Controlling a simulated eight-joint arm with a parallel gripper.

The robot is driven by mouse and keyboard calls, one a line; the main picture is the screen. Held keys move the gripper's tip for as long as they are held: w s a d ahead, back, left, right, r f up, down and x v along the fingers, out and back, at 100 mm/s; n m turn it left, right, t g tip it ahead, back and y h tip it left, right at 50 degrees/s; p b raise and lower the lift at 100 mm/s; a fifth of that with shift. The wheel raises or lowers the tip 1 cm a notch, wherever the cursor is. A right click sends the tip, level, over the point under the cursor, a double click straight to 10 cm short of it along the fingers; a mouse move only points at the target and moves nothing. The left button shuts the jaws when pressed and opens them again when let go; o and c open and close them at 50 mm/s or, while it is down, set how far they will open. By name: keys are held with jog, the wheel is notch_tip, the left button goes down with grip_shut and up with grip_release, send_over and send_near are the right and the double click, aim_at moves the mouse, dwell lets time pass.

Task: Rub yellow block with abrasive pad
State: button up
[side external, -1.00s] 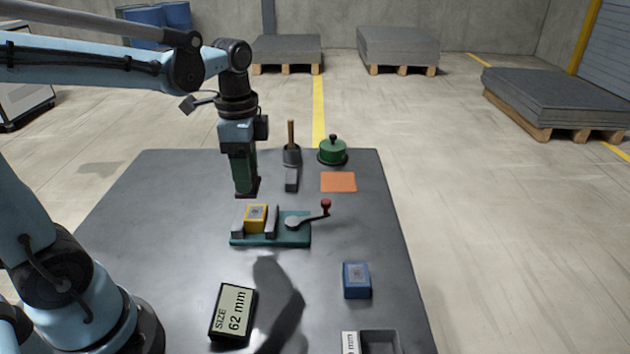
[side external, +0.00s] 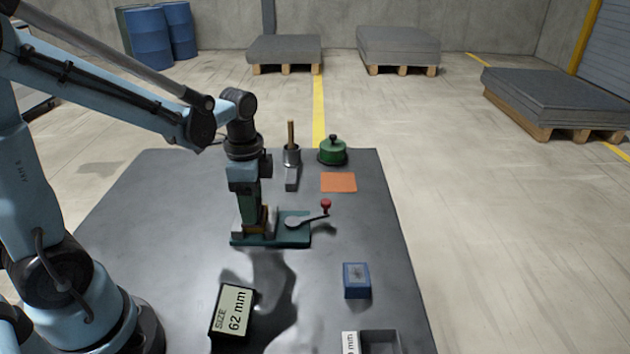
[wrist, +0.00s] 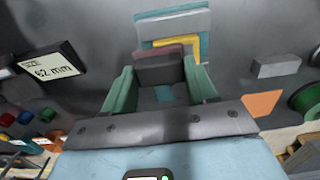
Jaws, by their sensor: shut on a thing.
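The yellow block (wrist: 193,45) sits in the teal vise (side external: 290,235), between its grey jaws. In the side view it is mostly hidden behind my gripper (side external: 253,218). In the wrist view only an edge of it shows past the held pad. My gripper's green fingers are shut on the abrasive pad (wrist: 160,68), a dark grey block with a maroon face. The pad is down at the yellow block's top, but I cannot tell whether the two touch. The vise's lever (side external: 308,216) has a red knob and points right.
A size display (side external: 233,310) reads 62 mm.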

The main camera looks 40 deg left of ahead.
jog(key=shift+w+a+f, duration=0.15)
jog(key=shift+w+a, duration=1.7)
jog(key=shift+s+d, duration=1.95)
jog(key=shift+d, duration=0.05)
jog(key=shift+s+d, duration=0.1)
jog(key=shift+s, duration=0.05)
jog(key=shift+r, duration=4.15)
jog(key=shift+f, duration=0.25)
